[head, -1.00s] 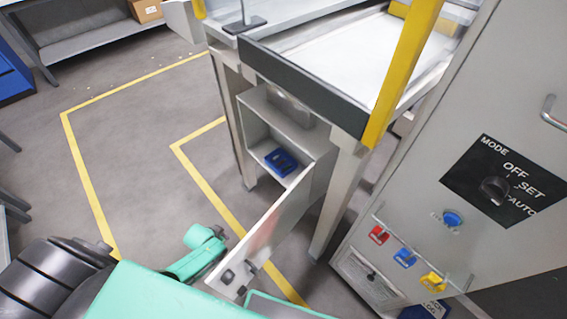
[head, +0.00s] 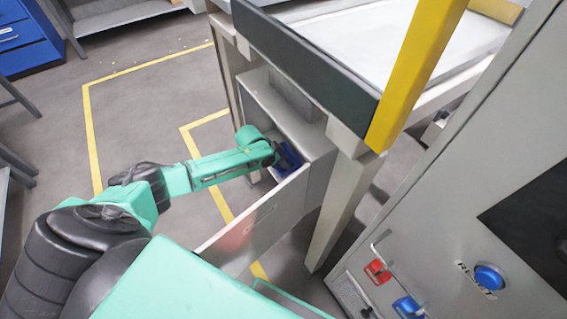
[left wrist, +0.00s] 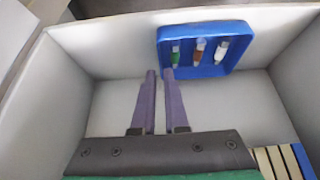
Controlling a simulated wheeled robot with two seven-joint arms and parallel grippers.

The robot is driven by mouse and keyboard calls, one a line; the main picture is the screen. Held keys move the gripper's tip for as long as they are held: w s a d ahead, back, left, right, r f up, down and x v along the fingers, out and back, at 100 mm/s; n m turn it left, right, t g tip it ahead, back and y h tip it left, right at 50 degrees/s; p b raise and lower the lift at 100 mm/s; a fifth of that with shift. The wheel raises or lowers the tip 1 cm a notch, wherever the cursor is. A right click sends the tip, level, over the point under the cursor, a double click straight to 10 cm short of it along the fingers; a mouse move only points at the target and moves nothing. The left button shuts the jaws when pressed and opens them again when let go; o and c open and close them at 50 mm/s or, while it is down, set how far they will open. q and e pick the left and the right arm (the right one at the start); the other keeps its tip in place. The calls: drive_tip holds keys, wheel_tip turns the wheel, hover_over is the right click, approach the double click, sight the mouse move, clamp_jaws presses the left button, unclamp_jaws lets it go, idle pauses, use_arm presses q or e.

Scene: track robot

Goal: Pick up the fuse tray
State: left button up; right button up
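The fuse tray is a blue tray holding a green, a brown and a white fuse, seen at the top of the left wrist view (left wrist: 222,68). It sits inside a light grey cabinet (head: 262,92) under the bench, and in the head view the tray (head: 291,166) is partly hidden by my left gripper (head: 278,156). In the left wrist view, my left gripper (left wrist: 160,73) has two purple fingers with a gap between them. They are empty, and their tips are just short of the tray's lower left corner. My right gripper is not in view.
The bench's dark front edge (head: 300,62) and yellow post (head: 415,70) are above and to the right. A grey control cabinet (head: 450,210) stands at the right. Open floor lies at the left.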

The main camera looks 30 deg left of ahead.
use_arm(q)
drive_tip(key=b+x, duration=0.2)
drive_tip(key=x, duration=0.3)
drive_tip(key=shift+f, duration=0.25)
drive_tip(key=shift+w+d+f, duration=0.15)
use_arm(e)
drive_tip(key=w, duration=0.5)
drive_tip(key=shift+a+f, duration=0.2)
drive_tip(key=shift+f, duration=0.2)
use_arm(q)
clamp_jaws()
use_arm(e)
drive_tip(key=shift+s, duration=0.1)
use_arm(q)
drive_tip(key=shift+r, duration=0.2)
